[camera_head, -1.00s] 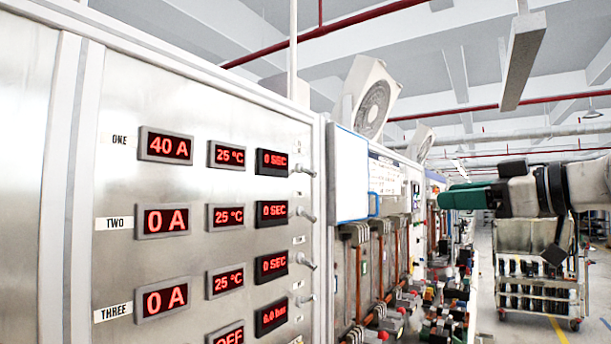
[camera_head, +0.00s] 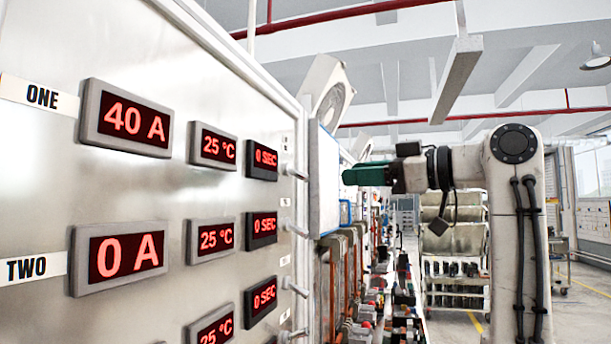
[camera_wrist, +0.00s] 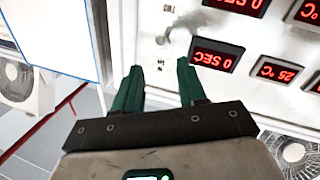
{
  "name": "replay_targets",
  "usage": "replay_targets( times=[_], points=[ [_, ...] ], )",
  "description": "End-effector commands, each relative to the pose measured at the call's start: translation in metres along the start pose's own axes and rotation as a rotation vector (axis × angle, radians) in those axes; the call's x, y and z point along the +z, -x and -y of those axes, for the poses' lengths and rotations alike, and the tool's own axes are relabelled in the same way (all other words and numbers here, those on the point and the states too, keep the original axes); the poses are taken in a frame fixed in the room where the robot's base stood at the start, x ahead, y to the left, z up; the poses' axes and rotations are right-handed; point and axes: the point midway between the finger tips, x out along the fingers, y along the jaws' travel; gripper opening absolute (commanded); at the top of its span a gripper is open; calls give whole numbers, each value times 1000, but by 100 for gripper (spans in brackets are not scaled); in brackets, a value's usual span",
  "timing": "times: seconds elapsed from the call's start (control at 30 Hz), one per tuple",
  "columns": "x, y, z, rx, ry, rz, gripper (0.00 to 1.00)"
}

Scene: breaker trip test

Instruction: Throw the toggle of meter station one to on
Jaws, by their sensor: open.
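The grey metal panel (camera_head: 210,100) has a row marked ONE (camera_head: 42,95), with red displays reading 40 A, 25 °C and 0 SEC. The toggle of station one (camera_head: 296,173) is a small metal lever at the right end of that row, tilted downward and outward. In the wrist view, which is upside down, this toggle (camera_wrist: 170,33) is beyond my fingertips. My gripper (camera_head: 350,176) has green fingers pointing left, to the right of the toggle and apart from it. In the wrist view its fingers (camera_wrist: 158,80) are spread with nothing between them.
More toggles, such as that of row TWO (camera_head: 296,229), stand below on the panel. A white board with a blue edge (camera_head: 325,180) is just right of the panel, near my gripper. A fan (camera_head: 328,95) is above it. A rack (camera_head: 455,270) stands behind my arm.

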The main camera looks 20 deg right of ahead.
Motion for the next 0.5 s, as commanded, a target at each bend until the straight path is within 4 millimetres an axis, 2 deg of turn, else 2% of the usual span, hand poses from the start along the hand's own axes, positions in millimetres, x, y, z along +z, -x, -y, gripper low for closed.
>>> replay_targets(
  times=[0.3,0.5],
  points=[
    [-3,-58,0,-4,-3,2,41],
    [-2,-85,0,-2,-2,1,41]
  ],
)
